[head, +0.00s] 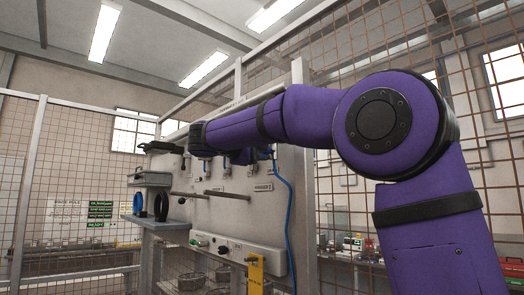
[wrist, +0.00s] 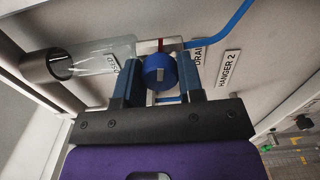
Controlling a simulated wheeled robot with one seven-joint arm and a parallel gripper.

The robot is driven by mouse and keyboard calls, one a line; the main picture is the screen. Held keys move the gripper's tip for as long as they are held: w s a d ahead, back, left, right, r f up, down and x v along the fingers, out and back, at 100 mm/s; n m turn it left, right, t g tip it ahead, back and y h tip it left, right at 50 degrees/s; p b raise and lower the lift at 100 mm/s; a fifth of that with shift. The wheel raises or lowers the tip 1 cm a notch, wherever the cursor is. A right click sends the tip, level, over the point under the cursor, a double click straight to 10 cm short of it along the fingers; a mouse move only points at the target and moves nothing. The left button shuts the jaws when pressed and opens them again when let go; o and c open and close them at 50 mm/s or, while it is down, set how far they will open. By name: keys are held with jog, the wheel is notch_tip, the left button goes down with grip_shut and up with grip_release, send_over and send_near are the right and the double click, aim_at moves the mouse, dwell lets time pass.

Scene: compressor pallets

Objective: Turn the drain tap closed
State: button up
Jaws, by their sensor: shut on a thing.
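The drain tap (wrist: 159,69) shows in the wrist view as a round blue knob with a pale mark on its face. It sits on a pale panel, beside a label (wrist: 198,54) partly reading "DRAIN". My gripper (wrist: 160,78) is shut on the tap, with one dark blue finger on each side of the knob. A partly hidden label (wrist: 112,64) ending in "OSED" lies just left of the left finger. In the head view my arm hides the tap, and my gripper cannot be made out clearly.
A clear cylinder with a dark end (wrist: 95,58) lies left of the tap. A blue hose (wrist: 228,22) runs off to the upper right; it also hangs down the panel (head: 225,205) in the head view (head: 289,215). Two rods (head: 228,194) stick out. Mesh fencing (head: 70,160) stands around.

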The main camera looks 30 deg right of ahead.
jog(key=shift+n, duration=1.1)
jog(key=o, duration=0.9)
jog(key=shift+a, duration=0.15)
jog(key=a, duration=0.3)
jog(key=s+a, duration=0.1)
jog(key=a, duration=0.3)
jog(key=s+a, duration=0.1)
jog(key=a, duration=0.2)
jog(key=shift+a, duration=0.25)
